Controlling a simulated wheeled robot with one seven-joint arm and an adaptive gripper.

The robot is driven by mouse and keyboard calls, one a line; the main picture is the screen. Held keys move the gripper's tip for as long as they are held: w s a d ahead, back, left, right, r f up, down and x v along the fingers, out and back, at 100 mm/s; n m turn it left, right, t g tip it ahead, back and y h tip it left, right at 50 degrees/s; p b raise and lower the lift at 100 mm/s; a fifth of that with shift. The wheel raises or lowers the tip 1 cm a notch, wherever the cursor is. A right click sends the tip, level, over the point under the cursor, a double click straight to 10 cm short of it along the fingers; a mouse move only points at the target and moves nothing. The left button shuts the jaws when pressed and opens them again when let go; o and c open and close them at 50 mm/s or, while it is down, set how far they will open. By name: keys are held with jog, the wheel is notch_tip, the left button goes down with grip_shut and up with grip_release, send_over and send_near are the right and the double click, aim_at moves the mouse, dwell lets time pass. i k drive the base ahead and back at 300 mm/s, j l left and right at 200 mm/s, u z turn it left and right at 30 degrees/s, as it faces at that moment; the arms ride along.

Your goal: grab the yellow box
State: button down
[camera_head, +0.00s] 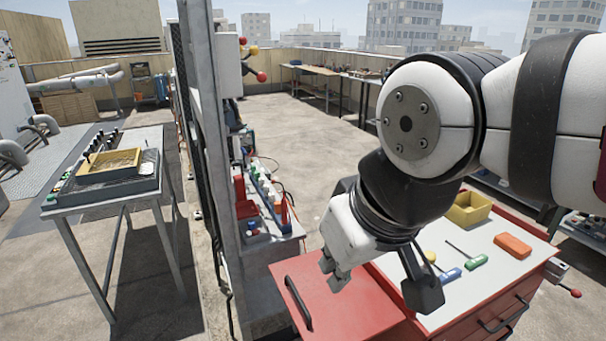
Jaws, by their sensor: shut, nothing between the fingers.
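A yellow open-topped box (468,208) stands on the white top of a red tool cabinet (345,300), at the right. My arm passes in front of its near left side. A second yellow open box or tray (108,165) sits on a grey base on the metal table at the left.
Blue- and green-handled tools (476,261), a yellow round item (430,256) and an orange block (513,245) lie on the cabinet top. A metal post (212,150) stands left of my gripper. Open concrete floor (310,135) lies behind.

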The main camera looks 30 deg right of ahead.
aim_at(470, 207)
jog(key=z, duration=1.55)
jog(key=i+l+u, duration=0.1)
jog(key=u, duration=0.25)
jog(key=l+u, duration=0.45)
jog(key=u, duration=0.25)
jog(key=l+u, duration=0.4)
jog(key=l, duration=1.85)
jog(key=k, duration=0.05)
